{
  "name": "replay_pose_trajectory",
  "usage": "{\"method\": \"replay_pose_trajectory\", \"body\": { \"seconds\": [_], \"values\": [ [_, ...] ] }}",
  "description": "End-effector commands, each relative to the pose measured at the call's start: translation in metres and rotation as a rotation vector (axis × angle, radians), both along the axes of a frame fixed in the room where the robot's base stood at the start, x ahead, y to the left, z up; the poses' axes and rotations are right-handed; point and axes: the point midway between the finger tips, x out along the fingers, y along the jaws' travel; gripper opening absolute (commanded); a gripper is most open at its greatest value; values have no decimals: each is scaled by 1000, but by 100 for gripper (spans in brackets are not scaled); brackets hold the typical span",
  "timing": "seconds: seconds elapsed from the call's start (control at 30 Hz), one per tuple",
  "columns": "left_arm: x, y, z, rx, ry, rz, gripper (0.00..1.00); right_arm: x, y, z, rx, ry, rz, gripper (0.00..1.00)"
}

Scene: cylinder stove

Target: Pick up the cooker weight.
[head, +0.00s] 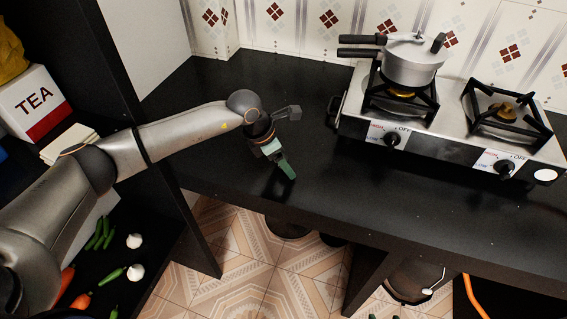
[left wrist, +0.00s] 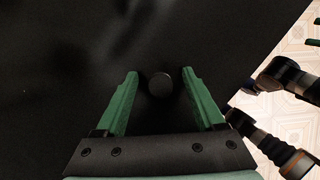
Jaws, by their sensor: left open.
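The cooker weight (left wrist: 160,84) shows in the left wrist view as a small dark round-topped piece on the black counter. It lies between the two green fingers of my left gripper (left wrist: 160,88), near their tips, with a gap on each side. The fingers are spread and do not grip it. In the head view my left gripper (head: 281,167) points down low over the counter near its front edge. I cannot make out the weight there. Two green bits at the right edge of the left wrist view may be my right gripper; too little shows to tell its state.
A steel two-burner stove (head: 440,136) stands on the right of the black counter (head: 230,100), with a pressure cooker (head: 412,64) on its left burner. A TEA box (head: 37,103) and vegetables are on shelves at left. The counter between gripper and stove is clear.

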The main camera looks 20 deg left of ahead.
Motion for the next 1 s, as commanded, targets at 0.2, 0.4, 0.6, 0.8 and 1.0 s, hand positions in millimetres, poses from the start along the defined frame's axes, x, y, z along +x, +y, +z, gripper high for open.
{"method": "replay_pose_trajectory", "body": {
  "seconds": [0.2,0.4,0.6,0.8,1.0],
  "values": [
    [0,0,0,0,0,0,53,1,0,1,0,-2,0,57],
    [0,0,1,0,0,0,30,2,0,1,1,-4,0,57],
    [0,0,1,0,0,0,8,2,1,2,2,-5,0,57],
    [0,0,1,0,0,0,0,2,1,2,2,-5,0,57],
    [0,0,1,-1,-1,0,0,2,1,2,2,-5,1,57]
  ]
}}
